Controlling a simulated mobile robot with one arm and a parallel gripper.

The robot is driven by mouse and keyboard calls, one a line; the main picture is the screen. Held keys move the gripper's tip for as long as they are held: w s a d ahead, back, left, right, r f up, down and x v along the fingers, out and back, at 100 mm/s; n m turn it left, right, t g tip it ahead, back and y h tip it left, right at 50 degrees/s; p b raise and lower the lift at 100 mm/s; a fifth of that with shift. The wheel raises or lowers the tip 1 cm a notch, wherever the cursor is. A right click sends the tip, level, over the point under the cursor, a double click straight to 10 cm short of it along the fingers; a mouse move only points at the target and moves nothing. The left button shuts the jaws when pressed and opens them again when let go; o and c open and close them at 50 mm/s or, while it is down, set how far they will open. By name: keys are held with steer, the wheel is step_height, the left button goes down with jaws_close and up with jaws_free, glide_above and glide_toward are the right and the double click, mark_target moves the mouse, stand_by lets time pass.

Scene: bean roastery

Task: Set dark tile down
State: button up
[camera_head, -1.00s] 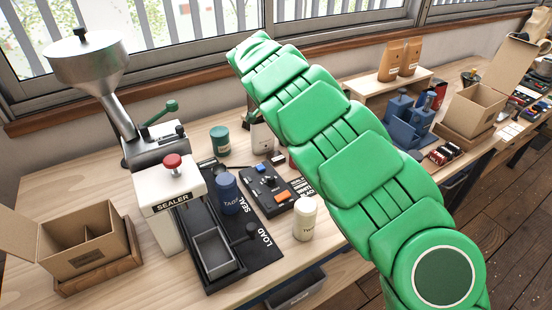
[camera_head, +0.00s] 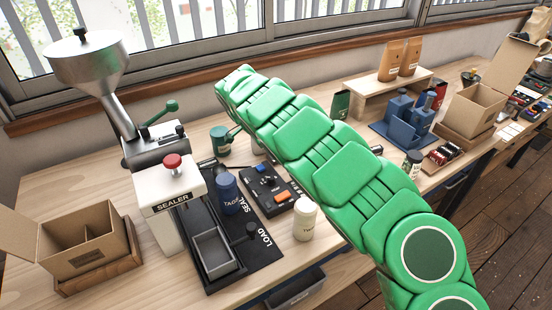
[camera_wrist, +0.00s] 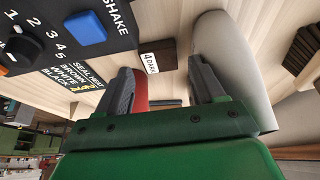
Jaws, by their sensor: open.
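In the wrist view a dark brown tile (camera_wrist: 157,55) with a white "4 DARK" label lies on the pale wood top, just beyond my fingertips. My gripper (camera_wrist: 160,66) is open, with one finger on each side of the tile's line. I see no finger touching the tile, but the gap is hard to judge. In the head view my green arm hides the tile and my gripper.
A black panel with a blue button (camera_wrist: 85,28) and a dial is left of my gripper. A red thing (camera_wrist: 142,90) shows beside the left finger; a large pale rounded thing (camera_wrist: 228,55) stands close right. The sealer (camera_head: 172,205) stands left on the bench.

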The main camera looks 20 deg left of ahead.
steer(key=x, duration=0.4)
steer(key=shift+d+f, duration=0.2)
steer(key=c, duration=0.9)
steer(key=shift+c, duration=0.2)
steer(key=shift+r, duration=0.1)
steer(key=shift+a+r, duration=0.1)
steer(key=shift+r, duration=0.2)
step_height(320, 180, up, 3)
steer(key=shift+s+f, duration=0.1)
steer(key=shift+s, duration=0.1)
steer(key=s+d+r, duration=0.6)
steer(key=s+r, duration=0.3)
steer(key=s, duration=0.3)
steer(key=shift+d+r, duration=0.25)
